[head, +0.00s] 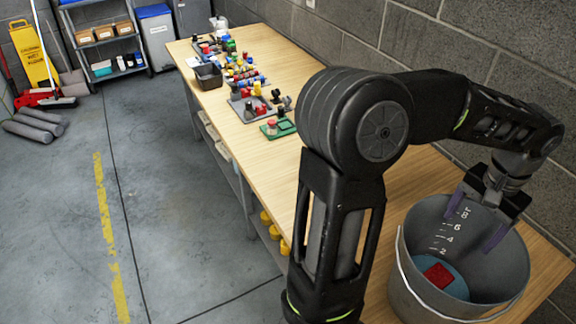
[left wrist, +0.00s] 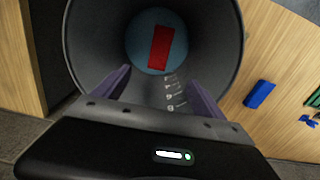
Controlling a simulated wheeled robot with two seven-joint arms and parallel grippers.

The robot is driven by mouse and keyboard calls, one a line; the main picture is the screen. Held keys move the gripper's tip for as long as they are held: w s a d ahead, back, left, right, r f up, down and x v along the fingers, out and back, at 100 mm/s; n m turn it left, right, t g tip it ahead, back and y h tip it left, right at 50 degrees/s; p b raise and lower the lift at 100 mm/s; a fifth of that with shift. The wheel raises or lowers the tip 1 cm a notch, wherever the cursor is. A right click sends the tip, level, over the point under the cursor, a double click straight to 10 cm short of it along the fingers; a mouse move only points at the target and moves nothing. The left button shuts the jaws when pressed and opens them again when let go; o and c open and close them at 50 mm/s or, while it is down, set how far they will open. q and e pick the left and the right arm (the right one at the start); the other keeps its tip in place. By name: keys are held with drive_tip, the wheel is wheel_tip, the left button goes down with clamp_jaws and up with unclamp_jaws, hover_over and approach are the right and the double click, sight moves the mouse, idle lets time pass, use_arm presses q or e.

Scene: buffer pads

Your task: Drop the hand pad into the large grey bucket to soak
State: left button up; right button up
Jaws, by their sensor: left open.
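The large grey bucket (head: 408,278) stands on the near end of the wooden table and also shows in the left wrist view (left wrist: 88,48). A red pad (head: 438,275) lies inside it, on a round light-blue surface at the bottom; the left wrist view shows the pad (left wrist: 160,47) too. I cannot tell whether the blue is water. My left gripper (head: 474,220) points down into the bucket's mouth, above the pad. Its two purple fingers are apart with nothing between them, and they also show in the left wrist view (left wrist: 158,77). My right gripper is out of view.
The wooden table (head: 262,160) runs along a grey block wall. Several coloured parts, a dark bin (head: 208,76) and a green plate (head: 278,129) stand farther along it. A blue block (left wrist: 259,94) lies beside the bucket. The floor left of the table is open.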

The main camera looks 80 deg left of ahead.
use_arm(q)
wheel_tip(320, 180, up, 8)
drive_tip(key=shift+p, duration=0.3)
drive_tip(key=shift+f, duration=0.15)
idle(0.9)
